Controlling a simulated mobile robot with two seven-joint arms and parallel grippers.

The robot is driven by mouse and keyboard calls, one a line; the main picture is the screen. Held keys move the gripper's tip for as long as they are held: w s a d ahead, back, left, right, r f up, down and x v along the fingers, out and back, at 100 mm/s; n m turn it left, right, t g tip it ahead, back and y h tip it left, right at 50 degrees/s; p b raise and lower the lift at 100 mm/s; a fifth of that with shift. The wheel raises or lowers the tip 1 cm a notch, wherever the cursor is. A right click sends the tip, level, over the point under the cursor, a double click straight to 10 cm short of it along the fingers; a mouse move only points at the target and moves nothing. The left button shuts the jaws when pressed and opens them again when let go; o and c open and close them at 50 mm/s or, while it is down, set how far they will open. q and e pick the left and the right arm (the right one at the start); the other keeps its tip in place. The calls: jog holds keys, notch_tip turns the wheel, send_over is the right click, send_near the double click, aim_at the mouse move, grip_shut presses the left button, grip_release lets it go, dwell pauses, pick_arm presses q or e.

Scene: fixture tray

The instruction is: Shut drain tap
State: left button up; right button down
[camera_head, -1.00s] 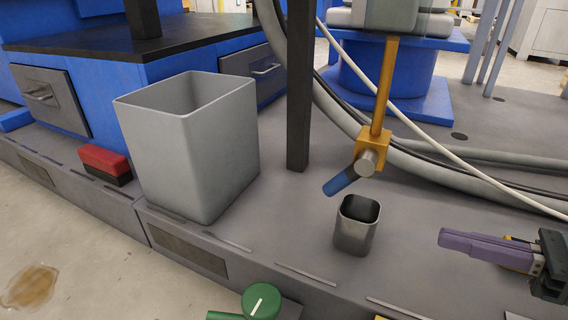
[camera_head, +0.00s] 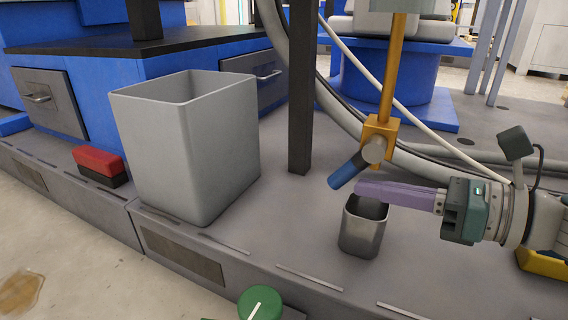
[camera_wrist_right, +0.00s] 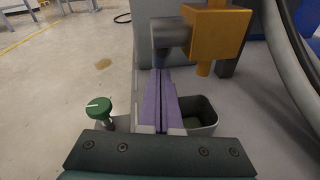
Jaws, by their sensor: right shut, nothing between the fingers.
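The drain tap (camera_head: 380,135) is an orange block on a vertical orange pipe, with a grey round hub and a blue handle (camera_head: 348,171) slanting down and to the left. In the right wrist view the tap's orange block (camera_wrist_right: 215,32) is at the top. My right gripper (camera_head: 358,188) has purple fingers that are shut and empty. Its tips are just below and beside the blue handle; I cannot tell whether they touch it. The shut fingers also show in the right wrist view (camera_wrist_right: 160,72), partly hiding the handle. My left gripper is not in view.
An open metal cup (camera_head: 362,232) stands under the tap, below my right fingers. A large grey bin (camera_head: 215,150) stands to the left, with a red-and-black block (camera_head: 100,163) beyond it. A green knob (camera_head: 260,303) is at the front edge. Hoses (camera_head: 335,105) run behind the tap.

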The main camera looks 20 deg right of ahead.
dwell(0.4)
jog(key=shift+w+a+p, duration=0.2)
jog(key=shift+w+p, duration=0.05)
jog(key=shift+p, duration=0.05)
